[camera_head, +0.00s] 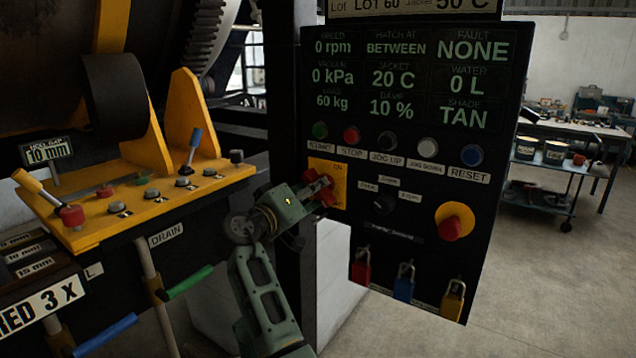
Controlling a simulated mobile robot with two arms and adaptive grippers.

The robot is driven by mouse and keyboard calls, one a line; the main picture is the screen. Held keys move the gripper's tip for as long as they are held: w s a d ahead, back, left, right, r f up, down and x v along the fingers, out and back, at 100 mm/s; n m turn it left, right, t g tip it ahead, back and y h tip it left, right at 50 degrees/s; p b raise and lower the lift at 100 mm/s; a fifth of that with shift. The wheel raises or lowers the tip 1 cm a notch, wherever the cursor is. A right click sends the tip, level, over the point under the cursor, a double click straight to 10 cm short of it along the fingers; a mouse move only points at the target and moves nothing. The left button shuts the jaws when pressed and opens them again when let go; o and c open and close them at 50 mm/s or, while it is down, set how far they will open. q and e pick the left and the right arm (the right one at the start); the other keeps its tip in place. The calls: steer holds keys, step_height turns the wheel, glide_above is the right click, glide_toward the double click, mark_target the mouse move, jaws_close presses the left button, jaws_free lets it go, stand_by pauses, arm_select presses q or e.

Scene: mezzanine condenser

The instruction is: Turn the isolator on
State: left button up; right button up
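The isolator is a yellow plate (338,171) with a red handle (326,196), low on the left of the black control panel. "ON" is printed near the plate's top right. One green-grey arm enters from the bottom, left of centre, and I take it as my left. Its gripper (316,190) is at the red handle, in front of the plate, and hides part of both. The handle looks slanted, but its exact setting is unclear. I cannot tell whether the fingers are closed on it. My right gripper is not in view.
Several push buttons (351,135) sit above the isolator. A dark selector knob (384,204) and a red emergency stop (451,228) are to its right. Padlocks (403,284) hang below. A yellow lever console (150,200) is on the left. Open floor lies right of the panel.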

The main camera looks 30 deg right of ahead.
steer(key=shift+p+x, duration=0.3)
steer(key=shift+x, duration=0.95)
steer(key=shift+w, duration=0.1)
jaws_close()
